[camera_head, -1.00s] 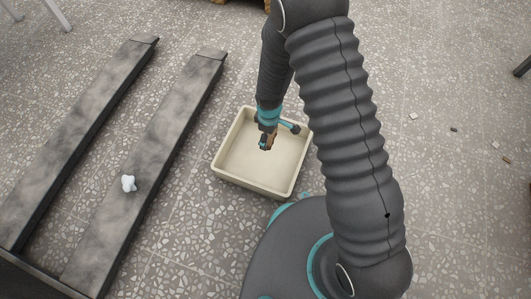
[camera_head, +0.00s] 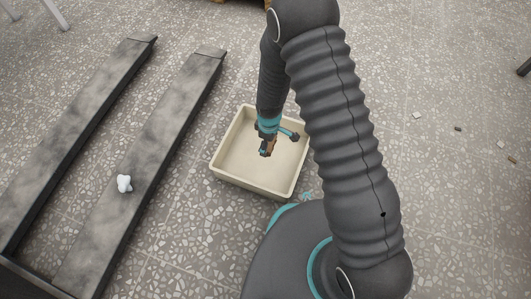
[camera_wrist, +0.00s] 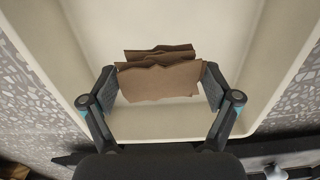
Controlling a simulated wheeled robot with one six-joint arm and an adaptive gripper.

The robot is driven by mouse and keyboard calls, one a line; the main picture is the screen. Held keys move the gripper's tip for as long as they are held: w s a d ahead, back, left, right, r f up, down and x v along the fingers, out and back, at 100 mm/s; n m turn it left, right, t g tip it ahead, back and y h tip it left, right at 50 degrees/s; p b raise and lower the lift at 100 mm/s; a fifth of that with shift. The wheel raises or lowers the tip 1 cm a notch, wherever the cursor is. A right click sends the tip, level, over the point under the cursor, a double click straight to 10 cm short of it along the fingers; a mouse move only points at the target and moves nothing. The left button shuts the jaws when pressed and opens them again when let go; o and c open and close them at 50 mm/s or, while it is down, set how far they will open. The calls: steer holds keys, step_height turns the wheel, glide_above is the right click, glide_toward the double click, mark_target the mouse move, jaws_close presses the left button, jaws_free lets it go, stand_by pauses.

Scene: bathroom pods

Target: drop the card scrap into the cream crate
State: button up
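The card scrap (camera_wrist: 160,78) is brown with ragged, folded edges. In the wrist view it sits between the two fingertips of my gripper (camera_wrist: 160,88), which touch it on both sides. The cream crate (camera_head: 231,179) stands on the floor, a shallow open box. In the head view my gripper (camera_head: 267,148) points down over the crate's inside, and only a little brown of the scrap shows there. The crate's wall also shows in the wrist view (camera_wrist: 275,88), with its pale floor behind the scrap. I cannot tell how high the scrap is above the crate floor.
Several small bits of debris (camera_head: 458,128) lie on the speckled floor at the right. Floor between beams and crate is clear.

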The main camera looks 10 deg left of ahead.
steer(key=shift+o, duration=0.8)
steer(key=shift+r, duration=0.1)
step_height(320, 180, up, 12)
stand_by(0.5)
